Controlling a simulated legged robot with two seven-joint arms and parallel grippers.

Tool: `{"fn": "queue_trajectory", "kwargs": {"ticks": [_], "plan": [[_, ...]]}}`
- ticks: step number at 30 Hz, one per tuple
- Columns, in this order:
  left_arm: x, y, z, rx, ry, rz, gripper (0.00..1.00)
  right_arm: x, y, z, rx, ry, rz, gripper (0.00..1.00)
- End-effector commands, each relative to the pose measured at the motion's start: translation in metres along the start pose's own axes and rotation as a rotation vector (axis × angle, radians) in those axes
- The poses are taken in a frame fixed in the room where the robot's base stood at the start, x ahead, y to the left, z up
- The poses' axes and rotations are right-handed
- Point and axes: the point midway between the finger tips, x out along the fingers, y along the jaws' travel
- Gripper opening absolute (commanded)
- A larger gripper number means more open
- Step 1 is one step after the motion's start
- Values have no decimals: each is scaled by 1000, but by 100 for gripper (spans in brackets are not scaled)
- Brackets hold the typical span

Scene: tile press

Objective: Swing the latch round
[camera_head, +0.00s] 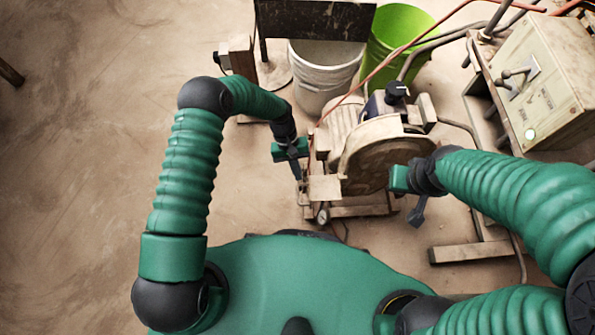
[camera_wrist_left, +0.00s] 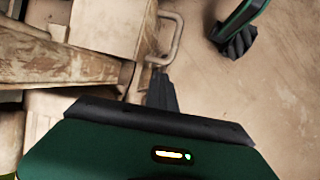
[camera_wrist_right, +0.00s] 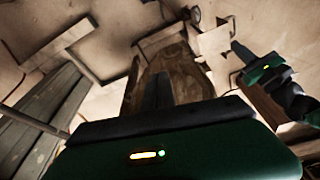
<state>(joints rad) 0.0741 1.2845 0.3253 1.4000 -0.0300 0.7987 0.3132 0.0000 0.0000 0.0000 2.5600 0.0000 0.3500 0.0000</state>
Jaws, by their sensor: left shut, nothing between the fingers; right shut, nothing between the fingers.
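The press (camera_head: 375,150) is a worn, beige machine with a rounded housing, standing near the middle of the head view. In the left wrist view, a bent metal loop that looks like the latch (camera_wrist_left: 177,38) sticks out from the side of a pale block. My left gripper (camera_head: 297,174) is shut and empty, pointing down at the left side of the press. Its fingertips (camera_wrist_left: 158,74) appear just below the loop's lower end; I cannot tell whether they touch. My right gripper (camera_head: 418,213) is shut and empty, at the right of the press. Its fingers also show in the right wrist view (camera_wrist_right: 157,88).
A white bucket (camera_head: 322,75) and a green bucket (camera_head: 398,35) stand behind the press. A beige control box (camera_head: 545,85) on a metal frame is at the right. Cables run above the press. The floor at the left is clear.

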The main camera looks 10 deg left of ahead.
Motion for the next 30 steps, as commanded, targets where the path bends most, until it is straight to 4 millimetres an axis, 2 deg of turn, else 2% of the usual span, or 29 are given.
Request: {"fn": "queue_trajectory", "kwargs": {"ticks": [16, 17, 21, 30], "plan": [[0, 0, 0, 0, 0, 0, 0, 0, 0, 0, 0, 0, 0, 0], [0, 0, 0, 0, 0, 0, 1, 0, 0, 0, 0, 0, 0, 0], [0, 0, 0, 0, 0, 0, 18, 0, 0, 0, 0, 0, 0, 0], [-2, 0, 0, 0, 0, 0, 18, -1, 0, 0, 0, 0, 0, 0]]}}
